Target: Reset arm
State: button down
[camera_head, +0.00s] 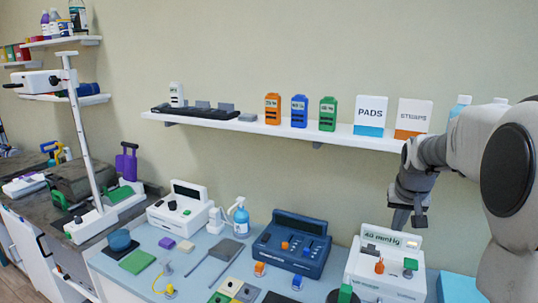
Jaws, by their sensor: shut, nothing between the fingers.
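My gripper (409,217) hangs from my grey-white arm at the right of the head view. It is shut and holds nothing. It is above a white device with a display reading "40 mmHg" (388,268). That device has an orange knob (379,266) and a green part on its top. I cannot tell how far the gripper is from the device.
A dark blue console (291,243) and a white device (181,207) stand on the light blue table (205,262). A spray bottle (240,217) stands between them. A wall shelf (262,125) holds colored bottles, a PADS box (371,116) and a STRAPS box (413,118).

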jog(key=s+a+r+n+t, duration=0.1)
jog(key=s+a+r, duration=0.2)
jog(key=s+a, duration=0.35)
jog(key=s+a+r+n, duration=0.1)
jog(key=s+a+r, duration=0.2)
jog(key=s+a, duration=0.3)
jog(key=s+a+f+y, duration=0.1)
jog(key=s+a, duration=0.1)
jog(key=s, duration=0.5)
jog(key=s+a+f+n, duration=0.1)
jog(key=s+a+f, duration=0.1)
jog(key=s, duration=0.6)
jog(key=shift+a+n+y, duration=0.3)
jog(key=shift+a+y, duration=0.05)
jog(key=shift+y, duration=0.05)
jog(key=shift+s+d+f, duration=0.1)
